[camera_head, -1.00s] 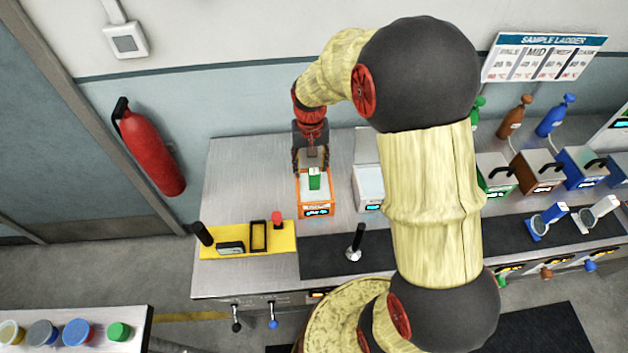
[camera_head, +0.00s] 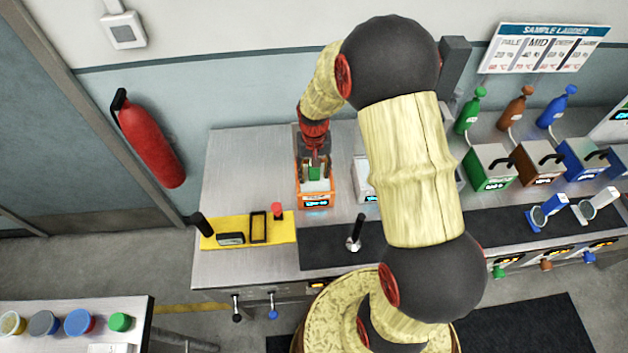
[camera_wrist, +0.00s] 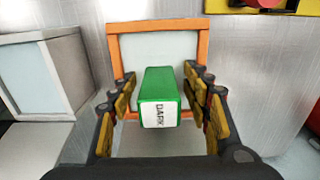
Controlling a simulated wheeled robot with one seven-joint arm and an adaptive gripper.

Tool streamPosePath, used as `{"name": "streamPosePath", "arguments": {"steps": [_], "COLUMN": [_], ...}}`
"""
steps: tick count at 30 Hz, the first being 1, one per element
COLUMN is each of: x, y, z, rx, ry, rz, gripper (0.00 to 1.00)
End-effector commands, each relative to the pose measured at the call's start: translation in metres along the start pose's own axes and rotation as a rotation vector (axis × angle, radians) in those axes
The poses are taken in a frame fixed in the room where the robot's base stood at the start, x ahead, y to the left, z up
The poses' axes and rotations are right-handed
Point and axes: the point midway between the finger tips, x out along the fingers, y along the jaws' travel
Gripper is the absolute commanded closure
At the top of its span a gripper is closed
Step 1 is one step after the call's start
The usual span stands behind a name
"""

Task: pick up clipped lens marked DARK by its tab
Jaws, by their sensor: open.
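The clipped lens marked DARK shows in the wrist view as a green block (camera_wrist: 159,88) with a white label (camera_wrist: 157,114) reading DARK. It sits over the pale top of an orange-framed box (camera_wrist: 203,50). In the head view the green piece (camera_head: 314,173) is on the orange box (camera_head: 316,200) on the bench. My gripper (camera_wrist: 158,108) is open, with one finger on each side of the green block. Gaps show between the fingers and the block, and it does not look gripped. In the head view my gripper (camera_head: 314,165) is at the box from behind.
A pale box (camera_head: 364,180) stands just right of the orange one. A yellow mat (camera_head: 270,236) with small items lies in front-left, with a black-handled stand (camera_head: 355,236) to its right. Green (camera_head: 490,168), brown and blue boxes stand farther right. The bench's back left is clear.

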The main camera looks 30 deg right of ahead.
Motion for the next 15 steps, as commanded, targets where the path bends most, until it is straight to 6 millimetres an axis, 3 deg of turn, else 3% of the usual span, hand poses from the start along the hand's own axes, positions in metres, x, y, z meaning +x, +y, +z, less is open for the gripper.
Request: {"name": "streamPosePath", "arguments": {"steps": [3,15], "x": [-0.0006,-0.0006], "y": [0.0000,0.0001], "z": [0.0000,0.0003], "rx": [0.000,0.000], "ry": [0.000,-0.001], "rz": [0.000,0.000], "gripper": [0.52,0.75]}}
